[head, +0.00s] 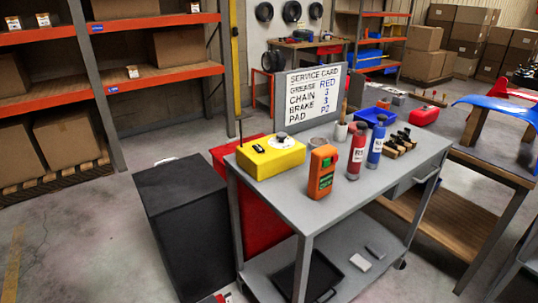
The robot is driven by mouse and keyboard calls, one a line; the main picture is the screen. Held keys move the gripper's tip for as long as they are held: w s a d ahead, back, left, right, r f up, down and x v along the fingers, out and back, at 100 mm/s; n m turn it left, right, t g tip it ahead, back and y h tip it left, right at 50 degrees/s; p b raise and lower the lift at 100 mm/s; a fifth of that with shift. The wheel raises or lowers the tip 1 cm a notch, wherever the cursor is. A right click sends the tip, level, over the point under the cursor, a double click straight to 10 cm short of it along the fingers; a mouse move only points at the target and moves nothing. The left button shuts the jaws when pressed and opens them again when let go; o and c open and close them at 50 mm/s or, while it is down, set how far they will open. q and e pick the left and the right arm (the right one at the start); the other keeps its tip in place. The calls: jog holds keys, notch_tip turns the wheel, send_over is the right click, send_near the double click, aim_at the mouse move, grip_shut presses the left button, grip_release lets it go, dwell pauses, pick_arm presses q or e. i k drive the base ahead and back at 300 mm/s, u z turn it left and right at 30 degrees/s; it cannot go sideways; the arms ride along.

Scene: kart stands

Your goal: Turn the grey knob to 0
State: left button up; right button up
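A yellow box (268,163) sits at the left end of the grey metal cart (328,215). A small grey knob (281,137) stands on top of the box near its back edge. The knob is too small here to read its pointer or any numbers. A small black part (258,148) is on the box top left of the knob, and a thin dark rod rises at the box's left corner. Neither of my grippers shows in the head view.
An orange handheld device (322,172) stands right of the box. A red bottle (357,152) and a blue bottle (376,141) stand farther right. Behind is a service card board (314,103). A black cabinet (184,225) stands left of the cart; open floor lies in front.

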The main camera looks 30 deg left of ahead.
aim_at(281, 136)
jog(key=z, duration=0.6)
jog(key=k, duration=0.15)
jog(key=u, duration=1.75)
jog(key=i, duration=0.8)
jog(key=u, duration=0.8)
